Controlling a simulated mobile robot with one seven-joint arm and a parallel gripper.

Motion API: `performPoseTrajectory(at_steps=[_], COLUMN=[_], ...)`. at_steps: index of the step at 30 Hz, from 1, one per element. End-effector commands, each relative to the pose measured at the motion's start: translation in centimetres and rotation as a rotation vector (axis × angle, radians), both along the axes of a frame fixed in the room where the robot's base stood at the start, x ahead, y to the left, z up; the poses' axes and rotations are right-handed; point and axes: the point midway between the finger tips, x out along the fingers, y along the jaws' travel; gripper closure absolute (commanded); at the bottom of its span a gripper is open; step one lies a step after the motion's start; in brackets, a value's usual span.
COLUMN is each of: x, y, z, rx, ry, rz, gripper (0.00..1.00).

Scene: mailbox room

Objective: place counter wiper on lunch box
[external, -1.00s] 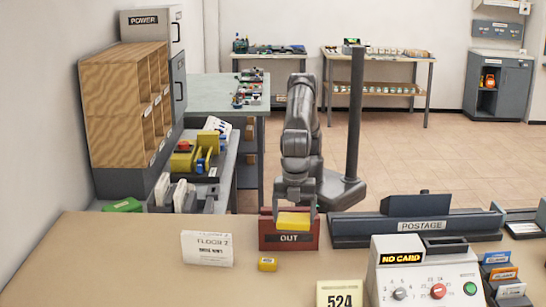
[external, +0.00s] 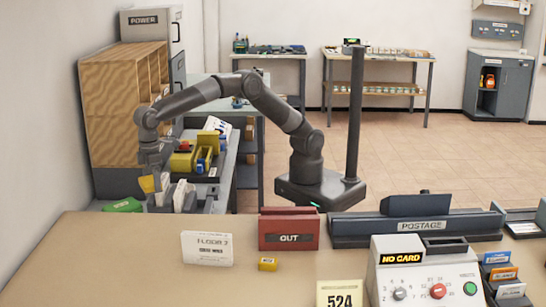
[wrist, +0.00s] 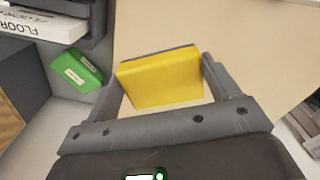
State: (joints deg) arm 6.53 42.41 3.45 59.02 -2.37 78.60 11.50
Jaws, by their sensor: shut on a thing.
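The counter wiper looks to be the yellow block with a dark backing layer (wrist: 162,80); its yellow face also shows in the external view (external: 147,184). My gripper (wrist: 160,92) is shut on it, with a finger on each side. In the external view my gripper (external: 152,172) holds it tilted, above and to the right of the green box.
White cards in a dark rack (external: 178,195) stand close right of my gripper. The wooden pigeonhole cabinet (external: 112,110) rises behind it. The red OUT tray (external: 289,231), FLOOR 2 sign (external: 207,248) and small yellow block (external: 268,264) are on the counter.

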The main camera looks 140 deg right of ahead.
Motion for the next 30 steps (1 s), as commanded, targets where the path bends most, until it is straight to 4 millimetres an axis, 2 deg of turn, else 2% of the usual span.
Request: performPoseTrajectory(at_steps=[1,6,9,13,18,23,30], x=[-0.3,-1.9,-3.2,-4.8,-6.5,-7.8,-7.9], y=[-3.3,-12.4,-17.2,-21.8,-25.6,-28.2,-28.3], z=[0.0,0.0,0.0,0.0,0.0,0.0,-4.4], rx=[0.0,0.0,0.0,0.0,0.0,0.0,0.0], ry=[0.0,0.0,0.0,0.0,0.001,0.0,0.004], rz=[-0.055,-0.22,-0.308,-0.396,-0.47,-0.522,-0.524], gripper=[0.42,0.42,0.42,0.42,0.42,0.42,0.42])
